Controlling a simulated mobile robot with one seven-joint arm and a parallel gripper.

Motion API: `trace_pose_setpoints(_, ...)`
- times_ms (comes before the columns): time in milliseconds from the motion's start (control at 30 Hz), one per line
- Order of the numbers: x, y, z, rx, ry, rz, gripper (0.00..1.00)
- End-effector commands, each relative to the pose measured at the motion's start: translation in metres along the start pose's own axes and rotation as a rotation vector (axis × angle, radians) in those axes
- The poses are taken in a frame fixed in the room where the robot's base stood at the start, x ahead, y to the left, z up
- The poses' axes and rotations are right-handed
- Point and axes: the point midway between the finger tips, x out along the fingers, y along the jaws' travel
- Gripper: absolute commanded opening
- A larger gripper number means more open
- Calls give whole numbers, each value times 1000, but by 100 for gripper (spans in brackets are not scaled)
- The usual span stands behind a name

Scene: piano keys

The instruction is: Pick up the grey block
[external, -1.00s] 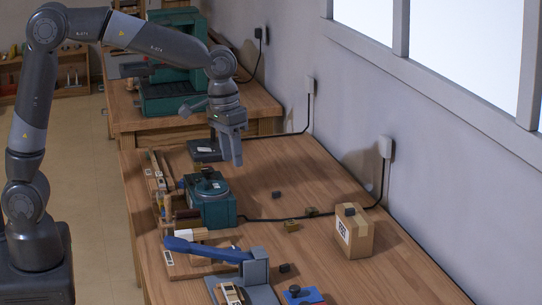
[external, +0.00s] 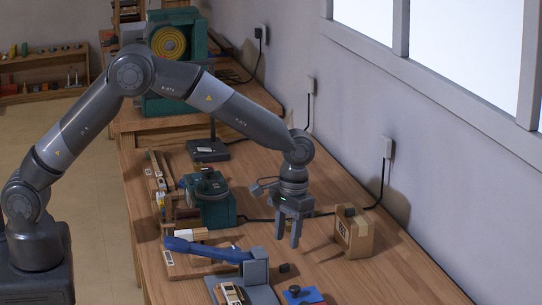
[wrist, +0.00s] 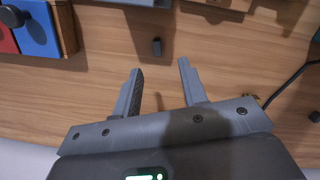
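My gripper (external: 287,242) is open and empty above the bench, pointing down. In the wrist view its two fingers (wrist: 160,68) are spread apart. A small dark grey block (wrist: 157,46) lies on the wood just beyond the fingertips, in line with the gap between them. It seems to be the small dark block (external: 284,268) just below the gripper in the external view. The gripper does not touch it. Another small dark block (wrist: 314,117) shows at the right edge of the wrist view. A further dark grey block (external: 350,211) sits on the cardboard box.
The cardboard box (external: 360,240) stands right of the gripper. A blue-handled grey device (external: 255,268) and a blue-and-red item (external: 303,296) lie near the block. A teal machine (external: 210,205) is to the left. A black cable crosses the bench. Bare wood surrounds the block.

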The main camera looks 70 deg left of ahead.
Motion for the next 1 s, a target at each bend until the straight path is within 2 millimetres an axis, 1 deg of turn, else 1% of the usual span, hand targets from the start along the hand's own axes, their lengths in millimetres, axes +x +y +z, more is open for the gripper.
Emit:
trace_pose_setpoints(33, 7, 0, 1, 0, -2, -1, 39)
trace_pose_setpoints(100, 13, 0, 0, 0, -1, 0, 39)
trace_pose_setpoints(267, 22, 1, 0, 1, -1, 0, 39)
trace_pose_setpoints(333, 28, 2, 0, 1, -1, 0, 39)
trace_pose_setpoints(500, 54, 5, 0, 1, -2, -2, 39)
trace_pose_setpoints(600, 66, 4, 0, 0, -1, -1, 39)
trace_pose_setpoints(700, 70, 5, 0, 0, 0, 0, 39)
trace_pose_setpoints(867, 69, 5, 0, 0, 1, 0, 38)
trace_pose_setpoints(1000, 69, 5, 0, 0, 1, 0, 27)
